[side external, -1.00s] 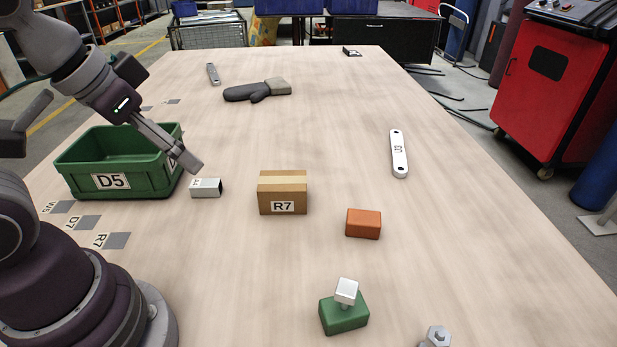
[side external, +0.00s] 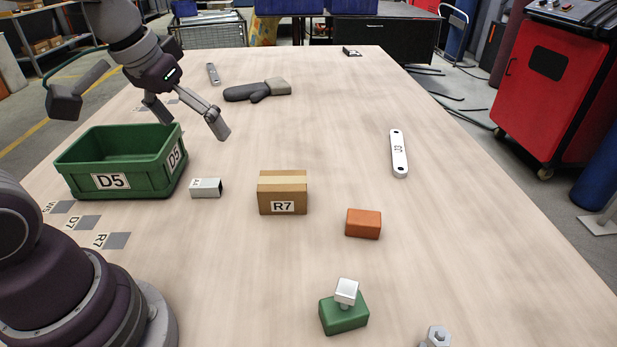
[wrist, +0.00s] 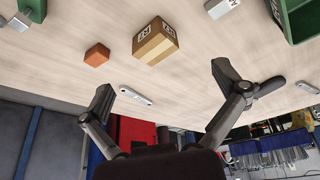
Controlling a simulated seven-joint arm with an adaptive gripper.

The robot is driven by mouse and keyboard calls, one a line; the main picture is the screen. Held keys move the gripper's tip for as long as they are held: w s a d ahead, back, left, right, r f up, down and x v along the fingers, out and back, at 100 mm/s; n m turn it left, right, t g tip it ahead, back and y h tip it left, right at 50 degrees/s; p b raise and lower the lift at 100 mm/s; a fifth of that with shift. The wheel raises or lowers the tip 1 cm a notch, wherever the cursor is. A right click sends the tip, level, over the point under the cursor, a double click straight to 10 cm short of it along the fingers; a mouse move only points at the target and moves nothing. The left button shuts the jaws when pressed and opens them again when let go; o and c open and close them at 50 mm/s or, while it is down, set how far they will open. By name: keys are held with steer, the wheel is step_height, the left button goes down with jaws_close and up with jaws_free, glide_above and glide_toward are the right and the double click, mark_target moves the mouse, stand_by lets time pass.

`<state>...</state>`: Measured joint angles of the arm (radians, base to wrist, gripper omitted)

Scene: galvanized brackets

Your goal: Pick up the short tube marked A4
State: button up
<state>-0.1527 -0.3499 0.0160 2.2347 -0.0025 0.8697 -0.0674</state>
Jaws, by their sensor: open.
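The short tube marked A4 (side external: 206,188) is a small silver square tube lying on the table, just right of the green D5 bin and left of the R7 box. It also shows at the top edge of the wrist view (wrist: 221,6), partly cut off. My gripper (side external: 193,122) is open and empty, above the table, up and behind the tube in the side view and apart from it. In the wrist view its two fingers (wrist: 166,84) are spread wide with nothing between them.
The green D5 bin (side external: 120,192) stands close to the tube's left. The R7 carton (side external: 283,196) is to its right, and an orange block (side external: 363,223) lies farther right.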

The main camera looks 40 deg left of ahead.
steer(key=w+a+f+n+g, duration=0.2)
steer(key=w+a+f+n, duration=0.15)
steer(key=a, duration=0.35)
steer(key=n+g, duration=0.1)
steer(key=n, duration=0.1)
glide_toward(205, 182)
steer(key=shift+n+y, duration=0.25)
steer(key=shift+y, duration=0.05)
steer(key=f, duration=0.7)
steer(key=w+f, duration=0.1)
steer(key=f, duration=0.2)
steer(key=shift+a+f, duration=0.2)
steer(key=shift+a, duration=0.05)
steer(key=shift+c, duration=0.2)
steer(key=c, duration=1.2)
